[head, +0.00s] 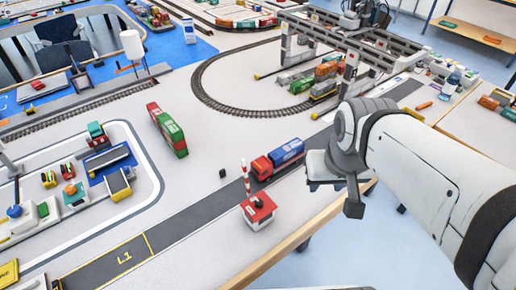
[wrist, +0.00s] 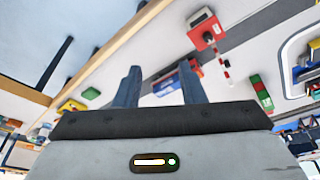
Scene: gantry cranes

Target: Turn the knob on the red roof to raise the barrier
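The small booth with the red roof (head: 262,212) stands at the near side of the grey road in the head view. A dark knob (head: 258,203) sits on its roof. The red-white striped barrier (head: 246,178) runs from the booth up the picture over the road; I cannot tell whether it is level or tilted. In the wrist view the red roof (wrist: 207,34) and the barrier (wrist: 226,66) show above and right of my fingers. My gripper (head: 335,195) is right of the booth and apart from it. Its two fingers (wrist: 160,66) are spread with nothing between them.
A red truck with a blue load (head: 278,159) stands on the road just beyond the barrier. A small black block (head: 222,173) lies left of it. A red and green container stack (head: 168,130) is farther left. A gantry crane (head: 345,45) spans the rails behind. The wooden table edge (head: 302,237) runs along the near side.

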